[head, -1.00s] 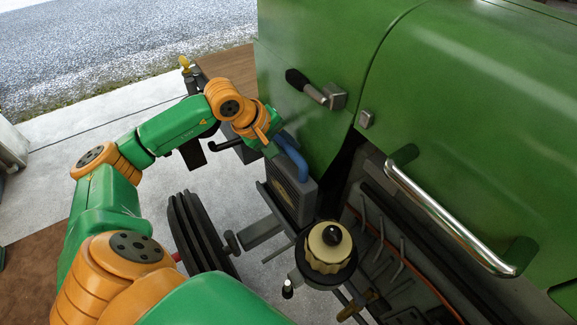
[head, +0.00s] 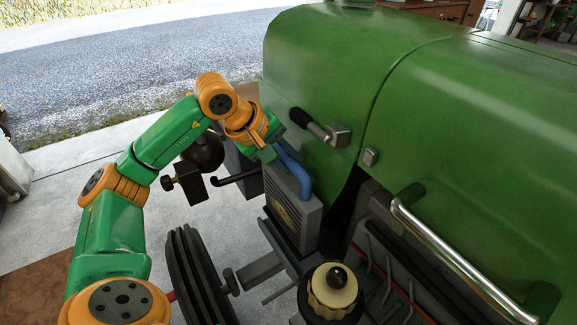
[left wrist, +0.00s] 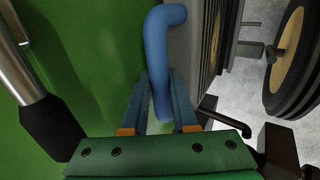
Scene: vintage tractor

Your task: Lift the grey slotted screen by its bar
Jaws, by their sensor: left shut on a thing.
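The grey slotted screen (head: 292,208) is upright at the front of the green tractor, above a dark ledge. Its blue bar (head: 303,178) curves up from its top. My left gripper (head: 273,154) is at the upper end of the bar, shut on it. In the left wrist view, the fingers (left wrist: 160,108) lie on both sides of the blue bar (left wrist: 160,55), and the screen's slotted face (left wrist: 211,40) shows edge-on to the right. Whether the screen's lower edge touches the ledge is hard to tell. My right gripper is not in view.
The tractor's green hood (head: 440,120) stands close on the right, with a black-handled latch (head: 318,128) and a chrome rail (head: 450,250). A cream-and-black cap (head: 333,288) is below. A black hooked rod (head: 235,178) and a dark lamp (head: 203,153) lie left of the screen.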

